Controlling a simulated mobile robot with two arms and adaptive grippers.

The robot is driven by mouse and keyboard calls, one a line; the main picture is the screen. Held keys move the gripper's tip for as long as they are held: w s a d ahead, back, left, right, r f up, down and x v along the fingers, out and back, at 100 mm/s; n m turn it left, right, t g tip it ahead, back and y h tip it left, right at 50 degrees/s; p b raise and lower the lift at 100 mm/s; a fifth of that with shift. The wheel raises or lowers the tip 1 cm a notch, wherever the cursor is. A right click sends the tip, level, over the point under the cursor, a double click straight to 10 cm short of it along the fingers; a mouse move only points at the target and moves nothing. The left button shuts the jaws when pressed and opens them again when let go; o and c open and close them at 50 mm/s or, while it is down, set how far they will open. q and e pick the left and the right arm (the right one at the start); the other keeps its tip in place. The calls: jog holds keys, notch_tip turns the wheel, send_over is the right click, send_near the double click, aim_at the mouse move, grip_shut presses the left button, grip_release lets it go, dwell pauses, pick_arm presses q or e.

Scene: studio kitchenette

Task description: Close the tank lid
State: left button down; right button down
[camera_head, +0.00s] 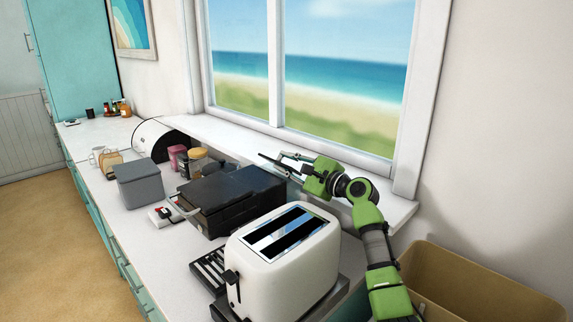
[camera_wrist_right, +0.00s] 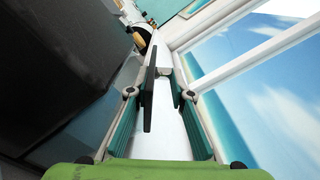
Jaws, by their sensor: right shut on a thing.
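A thin dark plate, which looks like the tank lid (camera_head: 272,162), stands out behind the black appliance (camera_head: 232,190) near the window sill. My right gripper (camera_head: 287,164) is at this plate and shut on it. In the right wrist view the plate (camera_wrist_right: 150,88) shows nearly edge-on between the two fingers of my right gripper (camera_wrist_right: 163,92). The appliance's dark side fills the left of that view. A bluish see-through wall, perhaps the tank (camera_wrist_right: 100,118), shows beside the left finger. The tank's opening is hidden in the head view. My left gripper is not in view.
A white toaster (camera_head: 285,262) stands in front of the black appliance, close to my right forearm. The window sill (camera_head: 385,203) runs behind. A grey bin (camera_head: 138,186) and several jars stand further left. A tan bin (camera_head: 440,275) stands at the right.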

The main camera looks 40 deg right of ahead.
jog(key=shift+s+d+r, duration=0.1)
jog(key=shift+d+r, duration=0.15)
jog(key=shift+r, duration=0.3)
jog(key=c, duration=2)
grip_release()
jog(key=shift+o, duration=0.2)
jog(key=shift+f, duration=0.4)
jog(key=s+d, duration=0.1)
jog(key=s, duration=1.1)
